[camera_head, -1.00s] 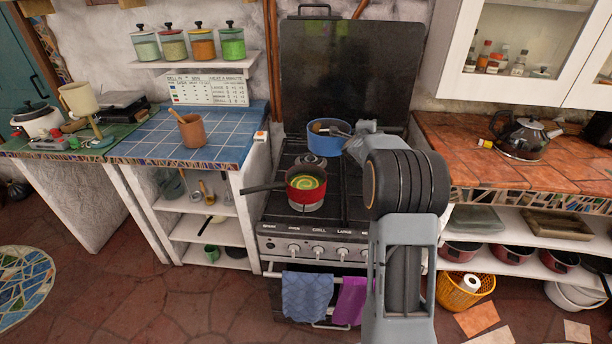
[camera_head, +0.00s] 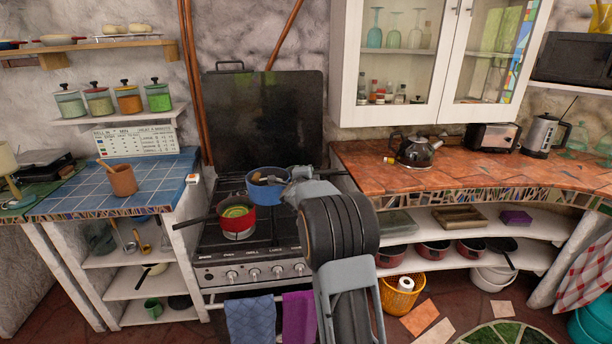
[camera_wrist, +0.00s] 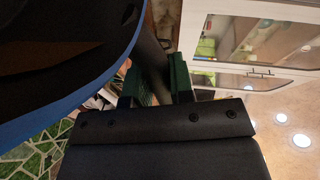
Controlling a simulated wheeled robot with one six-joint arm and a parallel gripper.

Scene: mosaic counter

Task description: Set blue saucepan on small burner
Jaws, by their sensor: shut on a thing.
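The blue saucepan (camera_head: 264,195) is over the back part of the stove top (camera_head: 213,242), upright, with something dark or brown inside. Whether its base touches the stove is hidden. My gripper (camera_head: 293,184) is at its right side, shut on its handle. In the wrist view the pan's blue rim (camera_wrist: 85,98) fills the left, and the dark handle (camera_wrist: 151,62) runs between my gripper's green-edged fingers (camera_wrist: 158,84). A red pan (camera_head: 238,225) with greenish-yellow contents stands on the front left burner, close to the blue saucepan. The right burners are hidden behind my arm.
The stove's raised dark lid (camera_head: 265,115) stands behind the pans. The red pan's handle (camera_head: 196,221) sticks out left. The tiled blue counter (camera_head: 85,195) is left, the orange counter (camera_head: 370,178) with a kettle (camera_head: 416,150) right. Towels (camera_head: 250,321) hang in front.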

